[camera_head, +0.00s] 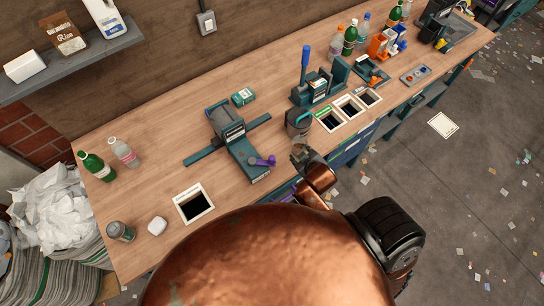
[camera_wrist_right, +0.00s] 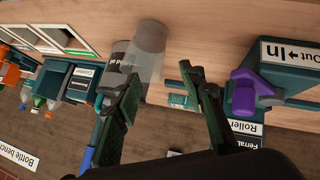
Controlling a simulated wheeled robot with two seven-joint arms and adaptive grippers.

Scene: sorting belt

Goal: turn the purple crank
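The purple crank (camera_head: 265,161) sits at the front end of a dark teal roller device (camera_head: 236,138) on the wooden bench. In the right wrist view the purple crank (camera_wrist_right: 248,92) is large, just right of my gripper's right finger, and outside the gap. My right gripper (camera_head: 302,154) is at the bench's front edge, right of the crank in the head view. In the wrist view my right gripper (camera_wrist_right: 165,92) has its two dark green fingers apart with nothing held between them. Its fingers look apart from the crank. My left gripper is not in view.
A clear, labelled container (camera_wrist_right: 140,55) stands near the left finger; it also shows in the head view (camera_head: 298,122). Label-framed bench openings (camera_head: 348,106) lie to the right, with a blue-handled press (camera_head: 305,60) behind. Another opening (camera_head: 194,204) is front left.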

